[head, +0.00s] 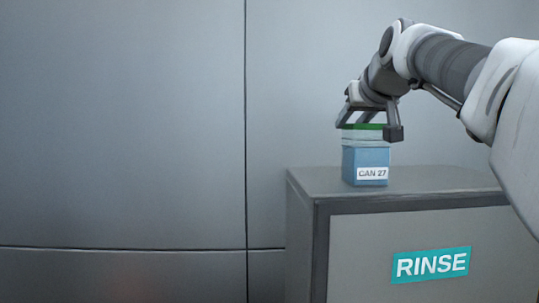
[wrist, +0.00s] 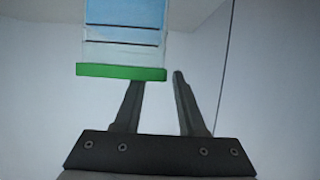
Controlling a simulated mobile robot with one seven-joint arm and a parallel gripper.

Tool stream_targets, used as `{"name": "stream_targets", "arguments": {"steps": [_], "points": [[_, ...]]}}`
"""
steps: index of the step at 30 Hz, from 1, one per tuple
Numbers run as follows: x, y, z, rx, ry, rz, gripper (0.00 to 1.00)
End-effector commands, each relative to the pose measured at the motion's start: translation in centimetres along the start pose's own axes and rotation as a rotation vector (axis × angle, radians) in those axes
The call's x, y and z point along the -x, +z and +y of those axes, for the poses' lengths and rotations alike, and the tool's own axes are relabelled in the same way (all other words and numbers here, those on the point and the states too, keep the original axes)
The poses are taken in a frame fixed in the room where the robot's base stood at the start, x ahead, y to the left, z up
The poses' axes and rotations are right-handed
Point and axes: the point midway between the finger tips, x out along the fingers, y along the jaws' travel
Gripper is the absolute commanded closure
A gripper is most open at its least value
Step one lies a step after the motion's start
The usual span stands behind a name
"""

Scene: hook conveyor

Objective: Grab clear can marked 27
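The clear can (head: 366,160) stands upright on the grey cabinet, with blue contents, a green lid and a white label reading "CAN 27". My gripper (head: 368,127) is open at the can's lid, with one finger at each side of it in the head view. In the wrist view the can (wrist: 122,28) appears upside down at the top, its upper part cut off by the frame. There the left finger of my gripper (wrist: 157,77) meets or passes behind the green lid's edge, and the right finger is to the right of the lid. I cannot tell whether either finger touches the can.
The grey cabinet (head: 420,250) has a teal "RINSE" sign on its front. Its top is clear to the right of the can. The can is near the cabinet's left end. A plain grey panelled wall (head: 120,120) fills the left and back.

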Motion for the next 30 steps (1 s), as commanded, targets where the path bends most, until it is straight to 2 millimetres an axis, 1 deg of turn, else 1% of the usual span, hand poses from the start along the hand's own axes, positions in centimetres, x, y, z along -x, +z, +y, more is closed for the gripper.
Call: {"name": "stream_targets", "arguments": {"steps": [1,3,6,13,14,18,20,21,30], "points": [[-0.8,-0.2,0.0,0.0,-0.001,-0.002,0.6],[-1.8,-0.1,0.0,0.0,-0.001,-0.002,0.6],[-2.5,-0.1,-0.1,0.0,-0.001,0.0,0.6],[-2.7,0.0,-0.1,0.0,-0.001,0.001,0.6],[-2.7,0.0,-0.1,0.0,-0.001,0.001,0.62],[-2.6,0.0,-0.1,0.0,-0.001,0.001,0.87],[-2.6,0.0,0.0,0.0,-0.001,0.001,0.98],[-2.6,0.0,0.0,0.0,-0.001,0.001,1.0],[-2.6,-0.1,0.0,0.0,-0.001,0.001,1.0]]}}
